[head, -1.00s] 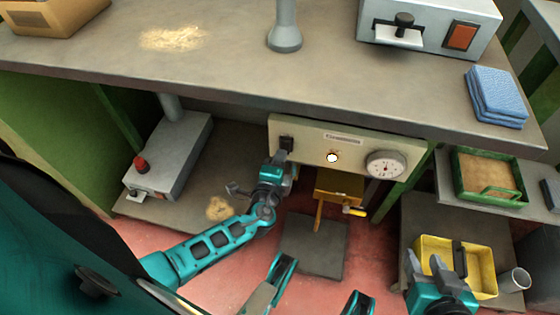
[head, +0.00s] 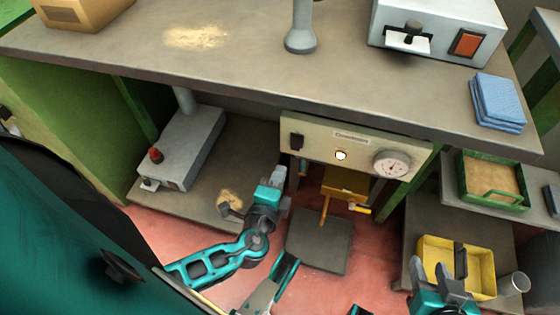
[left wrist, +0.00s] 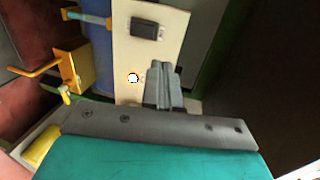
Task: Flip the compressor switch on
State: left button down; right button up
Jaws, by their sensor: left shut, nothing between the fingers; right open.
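The cream compressor panel (head: 318,150) is under the bench. It carries a black switch (head: 296,141) at its left end, a glowing white lamp (head: 341,155) in the middle and a round gauge (head: 391,164) on the right. The left wrist view also shows the switch (left wrist: 145,29) and the bright lamp (left wrist: 133,77). I cannot tell which way the switch is tipped. My left gripper (head: 279,173) is shut and empty, below and left of the switch, apart from it. Its closed fingers show in the left wrist view (left wrist: 163,86). My right gripper (head: 452,260) is open over the yellow bin.
A yellow bracket-like part (head: 345,184) hangs below the panel. A grey machine with a red knob (head: 155,155) stands on the left lower shelf. The bench edge (head: 250,106) overhangs the panel. The yellow bin (head: 484,264) and a cup (head: 516,282) are at lower right.

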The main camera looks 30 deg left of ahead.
jog(key=shift+d, duration=0.1)
dwell(0.3)
pick_arm(q)
jog(key=s+d+r+n+g+h, duration=0.3)
jog(key=s+d+n+g+h, duration=0.25)
jog(key=n, duration=0.65)
notch_tip(320, 180, up, 12)
jog(key=s+a+t+p, duration=0.1)
jog(key=a+p, duration=0.1)
jog(key=p, duration=1.3)
jog(key=shift+s+a+f+n+p, duration=0.2)
jog(key=shift+f+n+p, duration=0.05)
jog(key=shift+n+p, duration=0.05)
pick_arm(e)
jog(key=s+d+r, duration=0.1)
jog(key=d+r, duration=0.2)
jog(key=r, duration=0.8)
jog(key=shift+s+r+h, duration=0.25)
jog(key=shift+h, duration=0.15)
pick_arm(q)
jog(key=shift+f, duration=0.1)
pick_arm(e)
jog(key=shift+f, duration=0.1)
jog(key=shift+s+a, duration=0.1)
jog(key=shift+a, duration=0.1)
